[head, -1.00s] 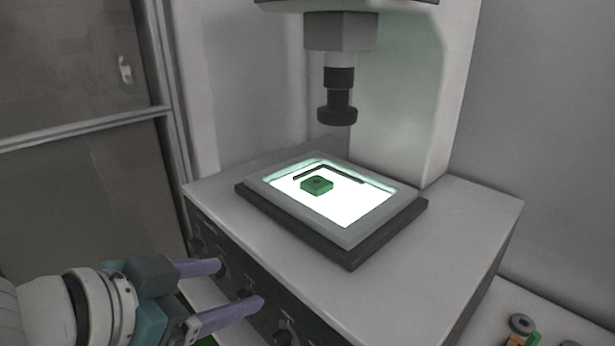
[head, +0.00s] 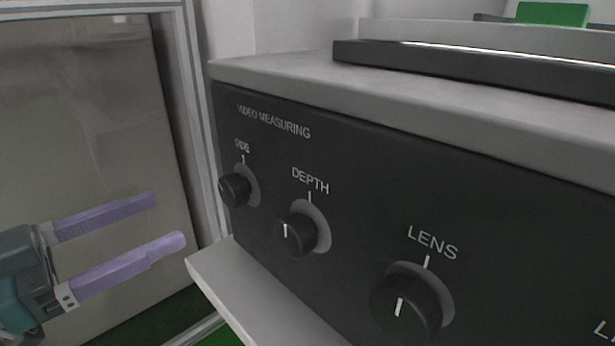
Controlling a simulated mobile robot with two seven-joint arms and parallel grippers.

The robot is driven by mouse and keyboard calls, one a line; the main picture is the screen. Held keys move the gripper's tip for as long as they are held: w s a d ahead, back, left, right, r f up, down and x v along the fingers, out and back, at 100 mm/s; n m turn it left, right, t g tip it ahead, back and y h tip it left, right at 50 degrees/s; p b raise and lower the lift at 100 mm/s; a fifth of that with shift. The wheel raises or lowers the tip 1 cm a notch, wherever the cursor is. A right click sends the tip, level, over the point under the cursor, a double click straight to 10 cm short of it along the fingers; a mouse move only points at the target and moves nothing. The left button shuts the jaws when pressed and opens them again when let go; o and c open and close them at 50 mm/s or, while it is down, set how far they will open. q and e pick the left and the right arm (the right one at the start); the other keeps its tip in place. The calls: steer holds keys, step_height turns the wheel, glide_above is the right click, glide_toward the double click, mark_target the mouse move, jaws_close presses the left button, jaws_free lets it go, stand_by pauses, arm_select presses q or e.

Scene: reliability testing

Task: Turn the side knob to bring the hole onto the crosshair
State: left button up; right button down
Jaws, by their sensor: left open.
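The side knob (head: 236,189) is a small black dial at the left end of the dark front panel (head: 350,170), under a small label that seems to read SIDE. A short white mark is above it. My left gripper (head: 170,221) is open and empty, with purple fingers pointing right toward the panel. It is to the left of the side knob and apart from it. The green block (head: 552,14) shows only in part at the top right, above the stage rim. Its hole and the crosshair are out of view. My right gripper is not in view.
The DEPTH knob (head: 298,232) and the larger LENS knob (head: 406,305) are to the right on the same panel. A pale ledge (head: 262,296) sticks out below the panel. A glass door with a metal frame (head: 192,110) stands at the left, behind my gripper.

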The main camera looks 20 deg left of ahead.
mark_target(225, 193)
arm_select(q)
steer(key=b+x, duration=0.1)
steer(key=x, duration=0.8)
steer(key=shift+d, duration=0.15)
jaws_close()
